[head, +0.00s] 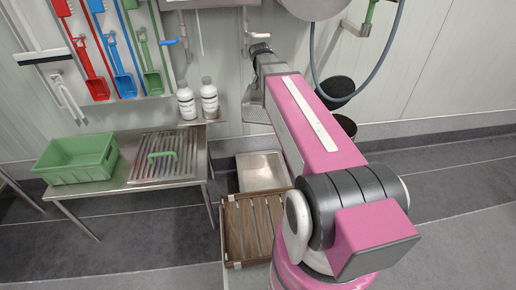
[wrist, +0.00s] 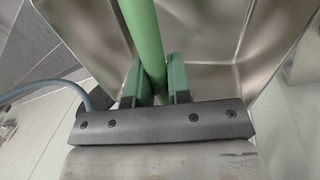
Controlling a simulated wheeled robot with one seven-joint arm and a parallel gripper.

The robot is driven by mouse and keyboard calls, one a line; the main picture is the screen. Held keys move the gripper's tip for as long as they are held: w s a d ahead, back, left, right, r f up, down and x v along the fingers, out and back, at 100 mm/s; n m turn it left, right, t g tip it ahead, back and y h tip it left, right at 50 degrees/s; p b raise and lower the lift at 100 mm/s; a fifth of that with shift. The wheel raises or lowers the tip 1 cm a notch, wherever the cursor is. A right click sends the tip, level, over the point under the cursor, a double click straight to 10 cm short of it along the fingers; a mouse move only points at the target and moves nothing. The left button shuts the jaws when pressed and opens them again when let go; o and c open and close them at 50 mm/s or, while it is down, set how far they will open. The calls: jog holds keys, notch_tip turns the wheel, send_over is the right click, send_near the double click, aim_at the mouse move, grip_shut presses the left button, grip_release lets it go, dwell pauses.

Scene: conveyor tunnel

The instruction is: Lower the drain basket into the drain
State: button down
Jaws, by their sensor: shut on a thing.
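My gripper (wrist: 160,85) is shut on a green bar (wrist: 146,35) in the wrist view. The bar runs up between its two green finger pads. A steel box with sloping walls (wrist: 235,38) lies around and behind the bar; I cannot tell there whether it is the basket or the drain. In the head view a grey, perforated-looking piece, seemingly the drain basket (head: 257,108), shows left of my pink arm, above the floor. The open steel drain (head: 262,172) lies below it, partly covered by my arm. The fingertips are hidden in the head view.
A brown slatted tray (head: 250,228) is in front of the drain.

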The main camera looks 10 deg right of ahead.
jog(key=w+f, duration=0.1)
jog(key=f, duration=0.1)
jog(key=w+f+m, duration=0.1)
jog(key=f, duration=0.1)
jog(key=w+a+f+m, duration=0.1)
jog(key=f, duration=0.1)
jog(key=shift+f+g, duration=0.1)
jog(key=shift+g, duration=0.2)
notch_tip(320, 180, down, 37)
jog(key=w+m+g+y, duration=0.1)
jog(key=m+y, duration=0.1)
jog(key=m, duration=1)
jog(key=shift+w+f, duration=0.1)
jog(key=shift+f, duration=0.05)
notch_tip(320, 180, down, 14)
jog(key=shift+f, duration=0.15)
jog(key=c, duration=1)
grip_release()
